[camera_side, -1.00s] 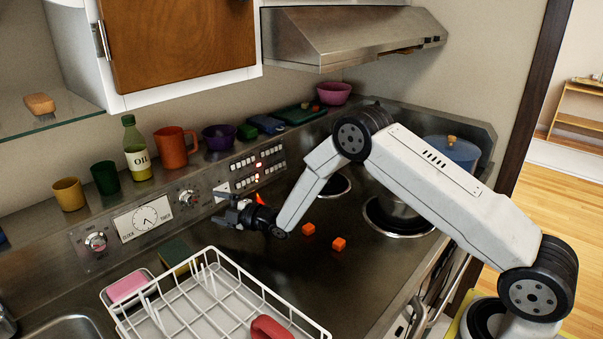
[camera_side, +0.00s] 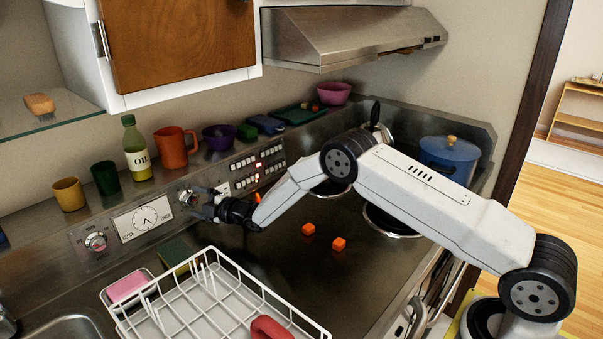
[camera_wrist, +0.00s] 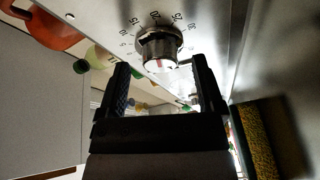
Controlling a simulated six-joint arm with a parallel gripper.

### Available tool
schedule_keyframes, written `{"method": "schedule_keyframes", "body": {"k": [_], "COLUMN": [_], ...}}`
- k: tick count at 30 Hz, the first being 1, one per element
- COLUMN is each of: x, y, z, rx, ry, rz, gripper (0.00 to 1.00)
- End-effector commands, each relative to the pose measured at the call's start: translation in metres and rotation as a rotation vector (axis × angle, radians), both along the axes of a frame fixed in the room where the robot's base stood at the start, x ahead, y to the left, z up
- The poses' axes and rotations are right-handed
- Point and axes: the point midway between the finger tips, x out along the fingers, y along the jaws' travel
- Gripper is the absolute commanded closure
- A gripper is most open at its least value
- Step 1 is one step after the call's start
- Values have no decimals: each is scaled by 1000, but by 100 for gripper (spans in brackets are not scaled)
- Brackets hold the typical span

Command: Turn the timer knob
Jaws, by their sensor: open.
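The timer knob (camera_side: 186,198) is a round metal knob on the steel back panel, just right of the clock face (camera_side: 143,217). In the wrist view the knob (camera_wrist: 160,50) stands out from a panel with printed numbers around it. A small red mark shows on its front. My gripper (camera_side: 199,203) is open and close in front of the knob. In the wrist view its two black fingers (camera_wrist: 162,72) point at the knob, one on each side, with gaps showing. I cannot tell whether the fingertips overlap the knob in depth.
A second knob (camera_side: 96,241) sits left of the clock. Buttons (camera_side: 258,165) lie to the right. An oil bottle (camera_side: 136,150) and orange mug (camera_side: 174,147) stand on the ledge above. A white dish rack (camera_side: 210,295) and a sponge (camera_side: 177,254) lie below. Orange cubes (camera_side: 338,244) rest on the hob.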

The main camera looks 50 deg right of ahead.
Motion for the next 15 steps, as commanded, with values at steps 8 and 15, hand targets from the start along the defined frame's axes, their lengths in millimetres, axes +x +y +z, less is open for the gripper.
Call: {"method": "schedule_keyframes", "body": {"k": [8, 15], "x": [8, 9], "y": [3, 4], "z": [0, 0], "rx": [0, 0], "ry": [0, 0], "rz": [0, 0], "gripper": [14, 14]}}
